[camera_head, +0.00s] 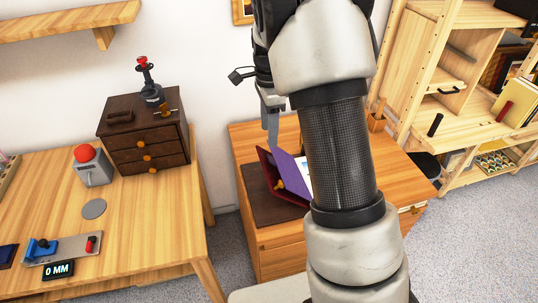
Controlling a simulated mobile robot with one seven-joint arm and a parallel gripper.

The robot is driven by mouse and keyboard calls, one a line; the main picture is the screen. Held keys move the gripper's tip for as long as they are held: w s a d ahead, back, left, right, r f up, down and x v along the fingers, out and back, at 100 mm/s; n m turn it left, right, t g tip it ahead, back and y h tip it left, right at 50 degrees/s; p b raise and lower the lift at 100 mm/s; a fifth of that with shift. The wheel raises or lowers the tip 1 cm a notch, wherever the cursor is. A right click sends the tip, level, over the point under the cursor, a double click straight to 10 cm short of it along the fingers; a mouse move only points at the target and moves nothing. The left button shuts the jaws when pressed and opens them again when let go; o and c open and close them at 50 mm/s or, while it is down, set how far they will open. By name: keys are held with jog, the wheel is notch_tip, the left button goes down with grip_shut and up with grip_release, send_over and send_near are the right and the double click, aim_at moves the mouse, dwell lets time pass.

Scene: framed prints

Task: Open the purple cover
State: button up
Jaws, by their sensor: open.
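The purple cover (287,170) stands tilted up on a wooden cabinet (283,235) at the middle of the head view. A dark red panel (268,172) leans beside it on the left, and a white page (307,168) shows at its right. My arm hides whatever lies further right. A small golden piece (279,184) shows low between the red and purple panels. My gripper (272,140) points down just above the upper left edge of the cover, open. One grey finger shows clearly; the rest is hidden. Whether it touches the cover cannot be told.
A dark brown mat (268,208) lies under the panels. At left, a wooden table (140,225) holds a dark drawer box (147,145), a red-button box (93,165) and a gauge showing 0 MM. Wooden shelves (470,125) stand at right.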

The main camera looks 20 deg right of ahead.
aim_at(269, 158)
notch_tip(269, 158, down, 10)
jog(key=shift+f+b, duration=0.1)
jog(key=shift+b, duration=0.2)
